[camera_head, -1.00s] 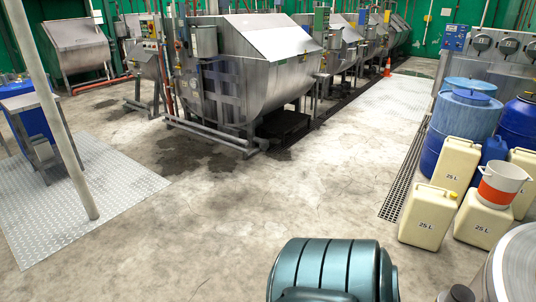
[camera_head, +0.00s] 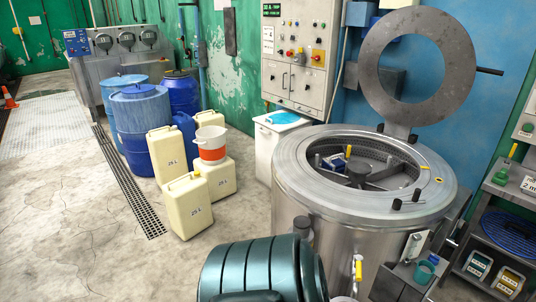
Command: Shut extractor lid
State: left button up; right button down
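The extractor (camera_head: 330,225) is a round steel drum machine standing right of centre in the head view. Its lid (camera_head: 462,65), a flat grey ring with a large round hole, stands raised and upright on a hinge at the drum's back right edge. A short dark handle (camera_head: 489,71) sticks out from the lid's right side. The drum's mouth is open, and a perforated basket with a dark centre hub (camera_head: 360,172) shows inside, with a small blue item (camera_head: 334,162) in it. Neither of my grippers is in the picture.
Cream jugs (camera_head: 187,205), blue barrels (camera_head: 147,130) and an orange-white bucket (camera_head: 211,145) stand left of the extractor. A control cabinet (camera_head: 297,55) is on the wall behind. A shelf (camera_head: 510,215) stands at the right. Concrete floor (camera_head: 60,215) is clear at the left.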

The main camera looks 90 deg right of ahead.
aim_at(457, 46)
jog(key=i+l+z, duration=0.1)
jog(key=z, duration=0.35)
jog(key=i+z, duration=0.3)
jog(key=z, duration=0.15)
jog(key=i+z, duration=0.25)
jog(key=z, duration=0.2)
jog(key=i+j+z, duration=0.15)
jog(key=z, duration=0.3)
jog(key=i+j+z, duration=0.15)
jog(key=z, duration=0.3)
jog(key=i+j, duration=0.05)
jog(key=i, duration=0.05)
